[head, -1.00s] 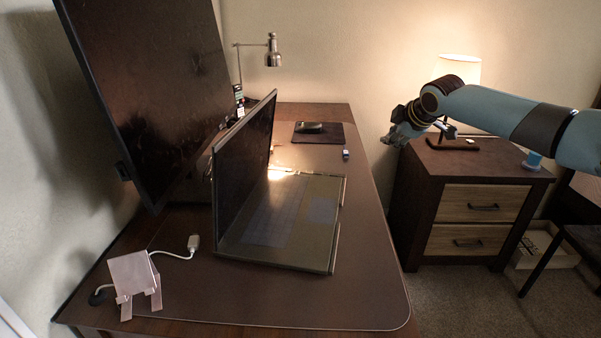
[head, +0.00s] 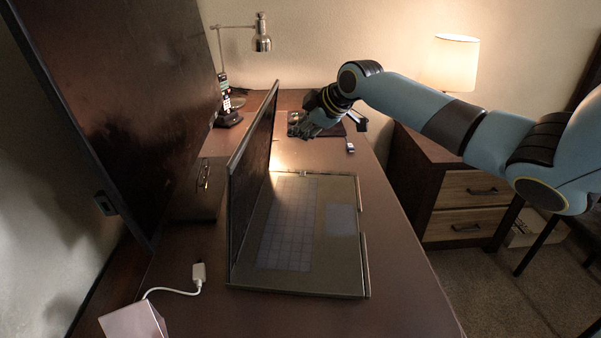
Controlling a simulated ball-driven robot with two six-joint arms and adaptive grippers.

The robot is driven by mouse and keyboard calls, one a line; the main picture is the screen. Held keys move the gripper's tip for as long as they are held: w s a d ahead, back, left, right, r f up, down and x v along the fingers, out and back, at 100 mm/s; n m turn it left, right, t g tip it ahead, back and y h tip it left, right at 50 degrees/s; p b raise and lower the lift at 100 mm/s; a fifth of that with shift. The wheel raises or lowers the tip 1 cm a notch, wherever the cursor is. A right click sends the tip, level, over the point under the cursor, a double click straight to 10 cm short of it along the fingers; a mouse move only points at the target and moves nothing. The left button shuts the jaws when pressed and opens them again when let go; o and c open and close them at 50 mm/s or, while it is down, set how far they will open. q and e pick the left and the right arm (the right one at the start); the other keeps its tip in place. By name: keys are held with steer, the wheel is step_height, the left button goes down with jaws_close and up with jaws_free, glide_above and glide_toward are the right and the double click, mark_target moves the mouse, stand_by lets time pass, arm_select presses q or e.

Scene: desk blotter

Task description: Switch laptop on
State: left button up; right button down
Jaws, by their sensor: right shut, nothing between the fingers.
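The laptop (head: 338,262) stands open on the desk in the head view, its keyboard facing up. Its dark screen (head: 252,185) is raised on the left side and seen nearly edge-on. My right gripper (head: 298,133) is shut and empty, above the desk beyond the laptop's far edge, apart from it. The arm reaches in from the right. I cannot make out a power button on the laptop. My left gripper is not in view.
A large monitor (head: 125,100) stands close on the left. A desk lamp (head: 262,42) and a phone (head: 228,105) are at the back. A white cable plug (head: 199,272) and a pinkish stand (head: 135,322) lie at front left. A small object (head: 350,146) sits behind the laptop. The desk's front right is clear.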

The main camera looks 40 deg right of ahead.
mark_target(294, 172)
step_height(294, 172, down, 4)
steer(key=b, duration=0.3)
step_height(294, 172, down, 5)
steer(key=b, duration=0.4)
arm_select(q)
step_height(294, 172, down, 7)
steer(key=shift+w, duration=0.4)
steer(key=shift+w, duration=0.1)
arm_select(e)
steer(key=shift+r, duration=0.1)
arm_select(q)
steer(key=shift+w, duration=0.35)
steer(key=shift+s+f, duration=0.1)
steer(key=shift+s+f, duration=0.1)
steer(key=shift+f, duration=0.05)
arm_select(e)
steer(key=shift+f, duration=0.45)
arm_select(q)
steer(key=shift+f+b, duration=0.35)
steer(key=shift+b, duration=0.25)
arm_select(e)
steer(key=shift+s+f, duration=0.1)
steer(key=shift+f, duration=0.55)
